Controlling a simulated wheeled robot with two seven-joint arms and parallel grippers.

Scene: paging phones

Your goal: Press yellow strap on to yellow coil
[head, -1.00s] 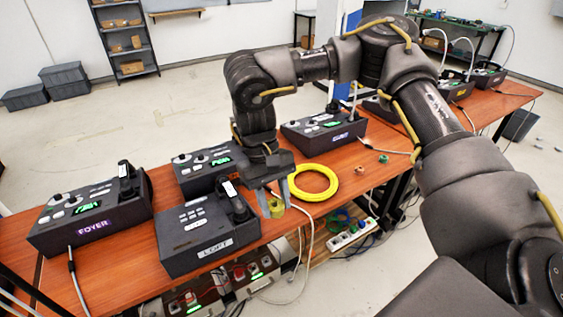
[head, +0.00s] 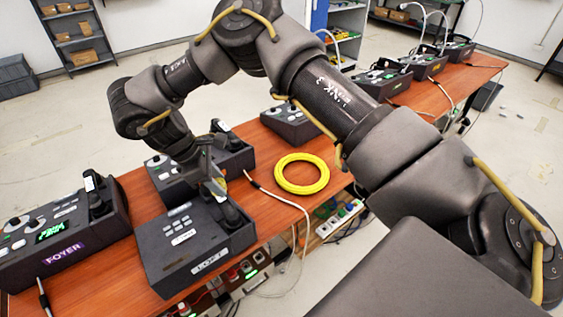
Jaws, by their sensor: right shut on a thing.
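The yellow coil (head: 302,189) lies flat on the orange-brown table, a wide ring with nothing on top of it that I can see. My right gripper (head: 217,186) is left of the coil and clear of it, tilted down just behind the LOFT phone. It is shut on the yellow strap (head: 222,170), of which only a small yellow bit shows between the fingers and the phone behind. The rest of the strap is hidden. My left gripper is out of view.
The LOFT phone (head: 190,247) stands right below my right gripper. The FOYER phone (head: 62,236) is at the left, and another phone (head: 287,122) is behind the coil. A white cable (head: 284,201) crosses the table in front of the coil. A power strip (head: 340,219) sits below the table edge.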

